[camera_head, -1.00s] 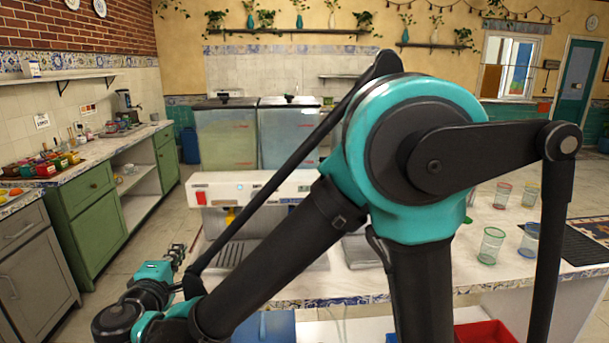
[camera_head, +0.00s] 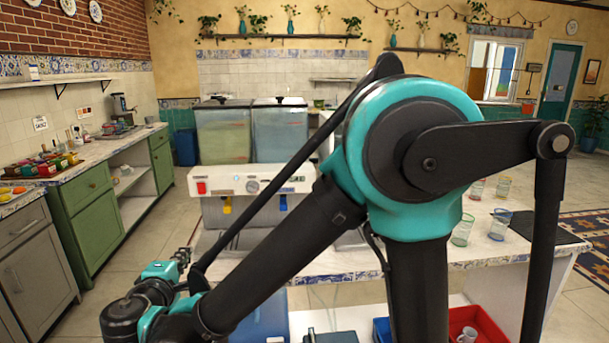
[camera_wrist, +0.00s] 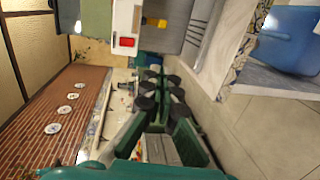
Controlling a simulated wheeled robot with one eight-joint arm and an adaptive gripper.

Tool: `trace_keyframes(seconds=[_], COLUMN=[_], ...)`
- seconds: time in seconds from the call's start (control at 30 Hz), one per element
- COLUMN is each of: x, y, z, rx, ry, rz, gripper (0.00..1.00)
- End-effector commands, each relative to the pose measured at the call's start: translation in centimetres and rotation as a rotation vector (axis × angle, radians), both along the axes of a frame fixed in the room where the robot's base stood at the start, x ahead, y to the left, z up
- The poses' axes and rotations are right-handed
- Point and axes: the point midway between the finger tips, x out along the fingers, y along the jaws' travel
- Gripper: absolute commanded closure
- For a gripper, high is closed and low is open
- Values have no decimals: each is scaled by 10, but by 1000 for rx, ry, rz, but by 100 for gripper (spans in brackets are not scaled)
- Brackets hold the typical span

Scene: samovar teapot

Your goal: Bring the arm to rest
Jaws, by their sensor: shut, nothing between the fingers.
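My arm is folded in front of the head camera, with its elbow high and its forearm running down to the lower left. My gripper (camera_head: 182,256) is at the left, in front of the counter, in free air and apart from everything visible. It also shows in the wrist view (camera_wrist: 152,74), with its dark finger pads close together. It is shut and empty. The wrist view is turned sideways.
The counter (camera_head: 480,252) carries a two-tank drink dispenser (camera_head: 252,135), a white machine (camera_head: 252,182) and several glasses (camera_head: 463,230). A red bin (camera_head: 482,322) with a mug is below. Green cabinets (camera_head: 88,218) line the left. Floor between is open.

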Motion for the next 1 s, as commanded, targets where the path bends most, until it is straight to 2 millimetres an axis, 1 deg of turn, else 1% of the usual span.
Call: trace_keyframes(seconds=[0.17,0.27,0.37,0.47,0.57,0.6,0.67,0.7,0.77,0.8,0.87,0.9,0.97,1.0], x=[23,38,54,71,89,95,102,105,108,109,108,107,103,99], y=[-26,-46,-69,-101,-144,-162,-191,-209,-235,-253,-277,-293,-316,-330], z=[-9,-17,-26,-38,-53,-60,-71,-78,-88,-95,-105,-111,-120,-127], rx=[9,18,32,54,89,108,139,163,200,227,270,301,350,384], ry=[51,90,136,195,271,305,356,388,435,466,510,539,579,606], rz=[-52,-89,-134,-190,-267,-302,-354,-386,-436,-470,-518,-550,-597,-628], gripper=[100,100,100,100,100,100,100,100,100,100,100,100,100,100])
